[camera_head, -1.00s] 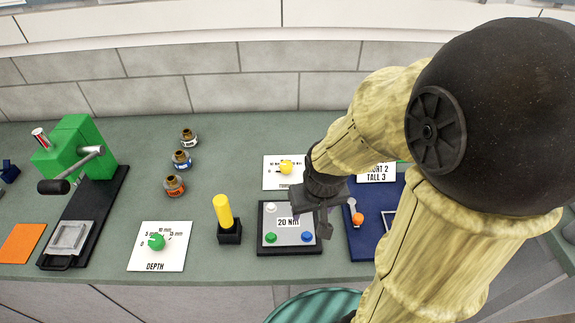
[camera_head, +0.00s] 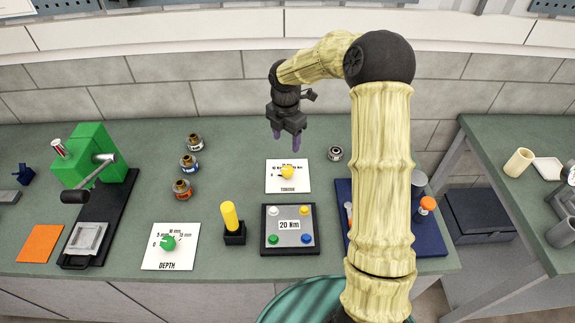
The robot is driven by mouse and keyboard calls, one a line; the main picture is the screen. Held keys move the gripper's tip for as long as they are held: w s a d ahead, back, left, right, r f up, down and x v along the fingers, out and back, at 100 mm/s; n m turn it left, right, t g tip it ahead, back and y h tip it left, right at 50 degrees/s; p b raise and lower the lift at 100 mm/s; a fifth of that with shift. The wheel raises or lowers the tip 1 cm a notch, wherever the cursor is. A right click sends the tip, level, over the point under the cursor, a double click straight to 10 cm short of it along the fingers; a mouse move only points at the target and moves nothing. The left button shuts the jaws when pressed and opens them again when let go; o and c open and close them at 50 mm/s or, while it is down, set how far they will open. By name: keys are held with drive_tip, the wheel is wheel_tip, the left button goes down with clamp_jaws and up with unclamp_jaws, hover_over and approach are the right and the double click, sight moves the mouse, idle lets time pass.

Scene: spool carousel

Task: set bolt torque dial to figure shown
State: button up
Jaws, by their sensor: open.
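The torque dial is a yellow knob (camera_head: 288,172) on a white card (camera_head: 274,187) marked TORQUE, with scale marks around it. The knob's exact setting is too small to read. In front of it, a grey plate (camera_head: 268,228) in a dark frame carries a label (camera_head: 289,225) reading "20 Nm" between white, yellow, green and blue bolts near its corners. My gripper (camera_head: 288,138) is open and empty, pointing down above and behind the torque card, apart from the knob.
A DEPTH card (camera_head: 155,260) with a green knob (camera_head: 168,243) lies left. A yellow-handled tool stands in a black block (camera_head: 234,236). Several small jars, a green press (camera_head: 100,160) and an orange square (camera_head: 40,244) are further left. A blue tray (camera_head: 428,238) is partly behind my arm.

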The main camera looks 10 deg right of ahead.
sight(288, 169)
drive_tip(key=shift+w+d+n, duration=0.25)
drive_tip(key=shift+w+n, duration=0.3)
drive_tip(key=shift+w+d+n, duration=0.2)
drive_tip(key=shift+w+n, duration=0.35)
wheel_tip(288, 169, down, 17)
drive_tip(key=p, duration=0.5)
drive_tip(key=shift+f, duration=0.15)
drive_tip(key=shift+c, duration=0.2)
drive_tip(key=c, duration=0.9)
